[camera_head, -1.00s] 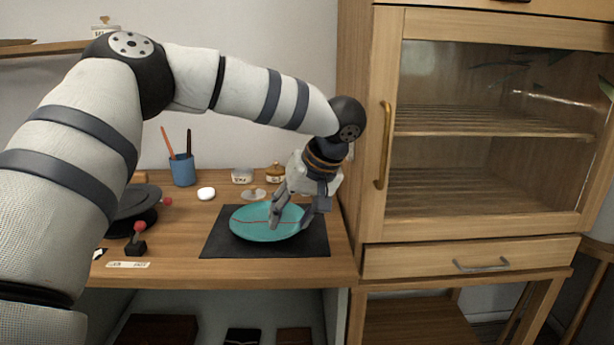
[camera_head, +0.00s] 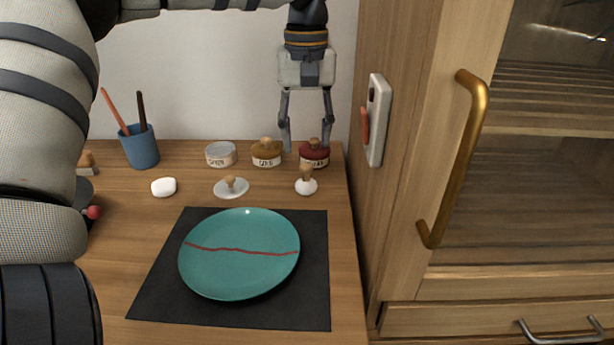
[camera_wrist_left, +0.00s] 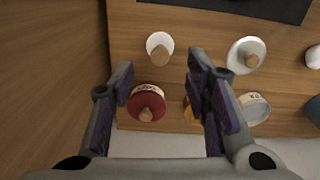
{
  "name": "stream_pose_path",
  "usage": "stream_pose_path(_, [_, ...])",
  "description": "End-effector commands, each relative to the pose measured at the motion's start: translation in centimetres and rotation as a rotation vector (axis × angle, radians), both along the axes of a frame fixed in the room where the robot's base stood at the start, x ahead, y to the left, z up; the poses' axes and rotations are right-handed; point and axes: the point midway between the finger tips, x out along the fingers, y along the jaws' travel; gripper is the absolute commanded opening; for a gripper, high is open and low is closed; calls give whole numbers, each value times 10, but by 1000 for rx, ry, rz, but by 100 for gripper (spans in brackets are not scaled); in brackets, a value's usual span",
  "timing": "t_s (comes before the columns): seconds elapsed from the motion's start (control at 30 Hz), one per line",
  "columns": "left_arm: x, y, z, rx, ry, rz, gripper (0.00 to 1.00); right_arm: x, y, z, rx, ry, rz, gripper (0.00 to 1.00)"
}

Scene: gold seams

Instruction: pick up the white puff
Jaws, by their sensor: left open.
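The white puff (camera_head: 306,187), a small white pad with an upright wooden knob, stands on the table behind the plate, in front of the red jar (camera_head: 314,157). In the left wrist view the puff (camera_wrist_left: 166,39) lies just beyond the fingertips, near the middle between them. My left gripper (camera_head: 309,143) points down, open and empty, above the back of the table around the red jar. In the left wrist view the red jar (camera_wrist_left: 146,102) shows between the fingers. My right gripper is not in view.
A teal plate (camera_head: 240,270) with a red seam lies on a black mat (camera_head: 305,310). A wooden cabinet (camera_head: 395,210) stands close on the right.

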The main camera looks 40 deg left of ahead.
Motion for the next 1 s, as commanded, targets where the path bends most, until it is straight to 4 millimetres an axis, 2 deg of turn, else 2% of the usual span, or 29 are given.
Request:
stream_pose_path(0.4, [1, 3, -67, 2, 1, 2, 43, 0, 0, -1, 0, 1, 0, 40])
stream_pose_path(0.67, [1, 3, -72, 2, -2, 2, 43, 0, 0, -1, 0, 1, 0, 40])
stream_pose_path(0.83, [2, 3, -72, 2, -2, 2, 5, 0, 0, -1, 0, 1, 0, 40])
stream_pose_path(1.0, [2, 3, -72, 2, -2, 2, 4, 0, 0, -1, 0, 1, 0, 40])
